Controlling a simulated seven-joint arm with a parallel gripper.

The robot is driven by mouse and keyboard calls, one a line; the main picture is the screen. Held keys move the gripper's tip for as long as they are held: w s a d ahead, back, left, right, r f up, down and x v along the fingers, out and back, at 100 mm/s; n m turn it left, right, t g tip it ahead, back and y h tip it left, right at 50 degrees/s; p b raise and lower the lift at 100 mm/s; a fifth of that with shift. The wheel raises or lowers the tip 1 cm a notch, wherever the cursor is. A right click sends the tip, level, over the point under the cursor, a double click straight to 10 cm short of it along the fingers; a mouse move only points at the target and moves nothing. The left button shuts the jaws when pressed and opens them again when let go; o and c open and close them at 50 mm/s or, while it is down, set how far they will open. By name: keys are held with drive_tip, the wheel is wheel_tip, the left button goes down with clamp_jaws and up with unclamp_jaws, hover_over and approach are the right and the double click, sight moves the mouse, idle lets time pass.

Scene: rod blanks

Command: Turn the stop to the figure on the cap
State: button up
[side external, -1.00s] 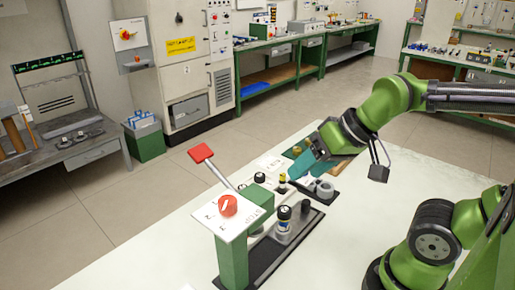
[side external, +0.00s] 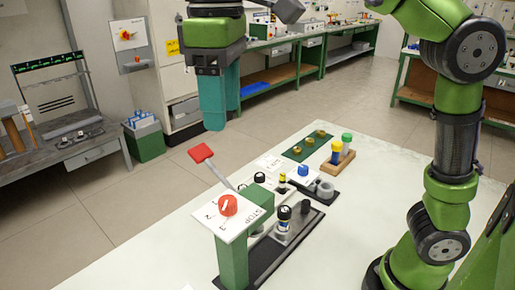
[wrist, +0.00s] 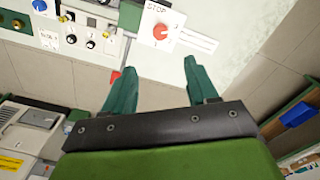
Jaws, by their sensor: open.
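The red stop knob (side external: 228,205) sits on a white plate (side external: 243,216) on a green post. The plate reads STOP and shows the figures 2 and 3. A pale mark crosses the knob; I cannot tell which figure it points at. The knob also shows at the top of the wrist view (wrist: 160,32). A dark-capped cylinder (side external: 284,214) stands behind the post; no figure on its cap is legible. A blue-capped piece (side external: 303,170) is farther back. My gripper (side external: 221,118) is open and empty, high above the bench, fingers down. In the wrist view, its fingertips (wrist: 158,75) are apart.
A lever with a red handle (side external: 201,153) rises left of the plate. A wooden block (side external: 340,163) holds yellow and green pieces, beside a green board (side external: 307,146) with brass-coloured parts. A grey ring (side external: 325,188) stands nearby.

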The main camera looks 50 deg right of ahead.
sight(229, 200)
wheel_tip(229, 200, down, 17)
drive_tip(key=shift+r, duration=0.1)
idle(0.4)
drive_tip(key=shift+c, duration=0.3)
drive_tip(key=c, duration=1)
